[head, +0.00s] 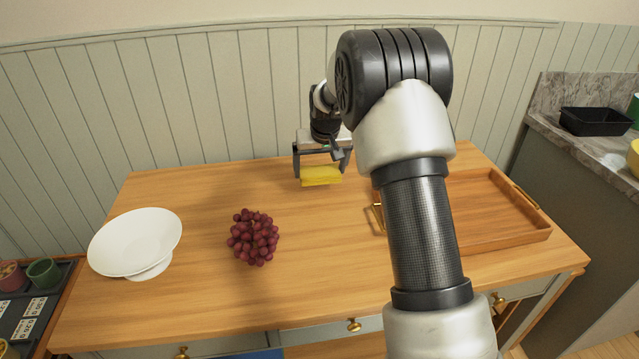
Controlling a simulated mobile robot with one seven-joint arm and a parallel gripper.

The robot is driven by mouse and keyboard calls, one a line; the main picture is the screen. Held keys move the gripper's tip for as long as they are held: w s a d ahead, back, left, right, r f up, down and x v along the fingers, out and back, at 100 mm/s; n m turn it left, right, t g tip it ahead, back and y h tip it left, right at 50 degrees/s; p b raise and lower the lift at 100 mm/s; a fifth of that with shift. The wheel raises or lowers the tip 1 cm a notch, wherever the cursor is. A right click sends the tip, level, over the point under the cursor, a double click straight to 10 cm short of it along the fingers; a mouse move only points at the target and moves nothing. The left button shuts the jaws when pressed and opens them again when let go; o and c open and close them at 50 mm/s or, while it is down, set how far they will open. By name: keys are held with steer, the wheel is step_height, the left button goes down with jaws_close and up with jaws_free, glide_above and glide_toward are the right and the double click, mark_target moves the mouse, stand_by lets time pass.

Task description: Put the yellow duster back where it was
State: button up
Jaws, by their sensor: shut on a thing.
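The yellow duster (321,176) is a small folded yellow cloth near the back middle of the wooden table. My gripper (322,173) points down at it, with one finger at each side, and is shut on it. My arm reaches in from the front right. I cannot tell whether the duster touches the table or hangs just above it.
A bunch of red grapes (253,237) lies left of centre on the table (200,297). A white footed bowl (136,240) stands at the left. A wooden tray (505,240) with brass handles sits at the right, partly hidden by my arm. The back left is clear.

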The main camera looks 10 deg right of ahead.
mark_target(320, 181)
steer(key=shift+f, duration=2.25)
steer(key=shift+b, duration=0.3)
steer(key=shift+f, duration=0.2)
steer(key=o, duration=0.7)
steer(key=shift+o, duration=0.2)
steer(key=shift+r, duration=0.15)
